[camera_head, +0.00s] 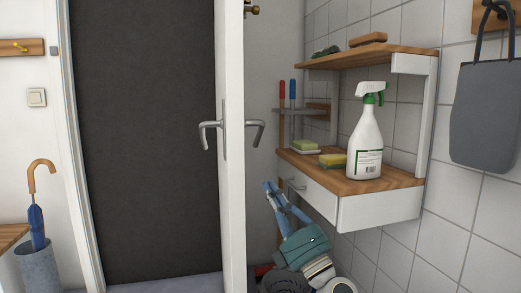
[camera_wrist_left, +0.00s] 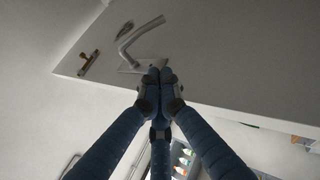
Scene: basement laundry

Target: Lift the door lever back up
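The white door (camera_head: 234,200) stands open, its edge toward me. A grey metal lever (camera_head: 256,133) is on its right face, and its grip hangs down in the head view. Another lever (camera_head: 207,135) on the left face also points down. My left gripper (camera_head: 269,187) is below the right lever, apart from it in the head view. In the left wrist view its blue fingers (camera_wrist_left: 158,76) are together with nothing seen between them. The lever (camera_wrist_left: 140,33) shows just beyond the fingertips there; I cannot tell whether they touch. My right gripper is not in view.
A wooden shelf unit (camera_head: 380,207) stands right of the door, close to my left arm, with a spray bottle (camera_head: 366,143) and sponges on it. A brass fitting (camera_head: 252,10) is higher on the door. An umbrella stand (camera_head: 39,268) is at the far left.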

